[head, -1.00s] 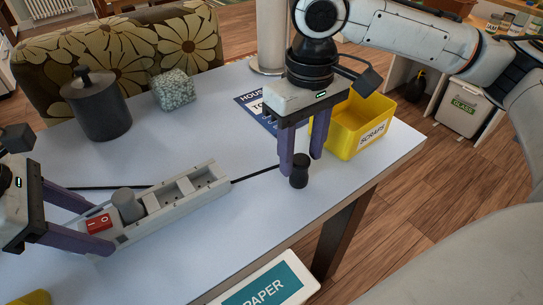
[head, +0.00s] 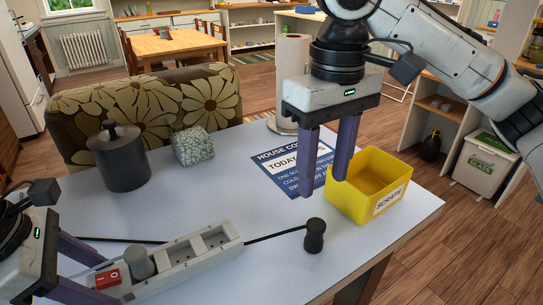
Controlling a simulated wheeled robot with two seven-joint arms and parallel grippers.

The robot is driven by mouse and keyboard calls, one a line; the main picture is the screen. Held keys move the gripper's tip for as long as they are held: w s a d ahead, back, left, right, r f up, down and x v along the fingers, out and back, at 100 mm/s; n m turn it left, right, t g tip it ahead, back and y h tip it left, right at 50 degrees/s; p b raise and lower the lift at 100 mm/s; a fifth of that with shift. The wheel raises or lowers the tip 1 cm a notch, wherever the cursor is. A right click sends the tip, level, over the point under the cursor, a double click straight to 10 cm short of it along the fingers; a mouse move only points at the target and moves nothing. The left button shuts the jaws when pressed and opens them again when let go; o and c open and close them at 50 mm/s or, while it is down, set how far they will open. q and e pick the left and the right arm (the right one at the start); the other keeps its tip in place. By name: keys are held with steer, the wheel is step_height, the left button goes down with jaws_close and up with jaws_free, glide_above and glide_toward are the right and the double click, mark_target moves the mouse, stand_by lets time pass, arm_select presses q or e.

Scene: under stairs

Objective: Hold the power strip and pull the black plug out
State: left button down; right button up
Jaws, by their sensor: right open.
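The grey power strip (head: 189,262) lies on the table at lower left, with a red switch and a round grey plug (head: 139,262) in it. My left gripper (head: 108,280) is around its switch end, one finger along each long side, and appears shut on it. The black plug (head: 315,237) stands upright on the table, apart from the strip's right end. A black cord runs from it towards the strip. My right gripper (head: 325,187) is open and empty, above and behind the black plug, with its fingers pointing down.
A yellow scraps bin (head: 398,197) stands right of my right gripper, near the table's edge. A blue printed sheet (head: 268,163) lies behind. A dark lidded pot (head: 121,166) and a speckled block (head: 193,146) stand at back left. The middle of the table (head: 235,200) is clear.

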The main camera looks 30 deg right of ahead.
arm_select(q)
steer(key=shift+r, duration=0.1)
steer(key=c, duration=0.6)
jaws_free()
steer(key=shift+c, duration=0.2)
